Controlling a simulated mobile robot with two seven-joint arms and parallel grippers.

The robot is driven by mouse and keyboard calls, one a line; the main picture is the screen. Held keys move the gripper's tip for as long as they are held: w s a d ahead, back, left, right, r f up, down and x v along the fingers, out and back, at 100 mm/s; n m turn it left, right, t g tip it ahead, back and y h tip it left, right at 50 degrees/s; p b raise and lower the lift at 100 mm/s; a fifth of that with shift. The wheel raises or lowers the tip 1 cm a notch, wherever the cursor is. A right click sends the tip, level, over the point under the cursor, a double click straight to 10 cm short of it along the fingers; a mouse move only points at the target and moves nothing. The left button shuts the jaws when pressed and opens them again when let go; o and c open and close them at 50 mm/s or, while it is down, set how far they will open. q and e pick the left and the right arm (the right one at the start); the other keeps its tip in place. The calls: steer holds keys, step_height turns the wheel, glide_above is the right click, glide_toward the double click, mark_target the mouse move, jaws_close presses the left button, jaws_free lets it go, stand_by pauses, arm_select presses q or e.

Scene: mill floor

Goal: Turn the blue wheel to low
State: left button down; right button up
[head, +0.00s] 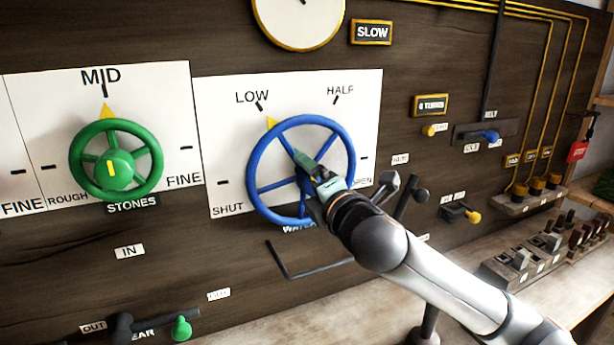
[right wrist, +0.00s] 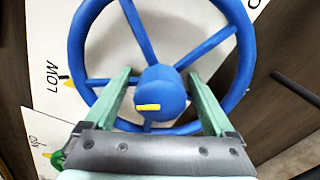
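The blue wheel (head: 256,193) is mounted on a white dial plate marked SHUT, LOW, HALF and OPEN. Its yellow pointer (head: 271,122) lines up with the LOW tick (head: 260,107). My right gripper (head: 304,160) is at the wheel's middle. In the right wrist view, its two pale green fingers (right wrist: 157,76) stand apart, one on each side of the blue hub (right wrist: 163,84), reaching in among the spokes. Narrow gaps seem to show beside the hub; contact with spokes is unclear. The hub is mostly hidden in the head view. My left gripper is out of view.
A green wheel (head: 76,158) marked STONES is at the left, its pointer at MID. Black bent levers (head: 408,196) stand right of the blue wheel, close to my arm. A wooden bench (head: 290,325) with switch blocks (head: 520,262) runs below the panel.

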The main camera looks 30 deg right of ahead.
steer(key=shift+s, duration=0.1)
arm_select(q)
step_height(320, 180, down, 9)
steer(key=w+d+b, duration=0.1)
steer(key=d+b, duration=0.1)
steer(key=b, duration=1.1)
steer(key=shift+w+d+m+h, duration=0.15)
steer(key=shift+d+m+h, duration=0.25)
arm_select(e)
steer(key=s, duration=1.2)
steer(key=shift+s+a, duration=0.15)
steer(key=shift+a, duration=0.15)
steer(key=shift+f, duration=0.1)
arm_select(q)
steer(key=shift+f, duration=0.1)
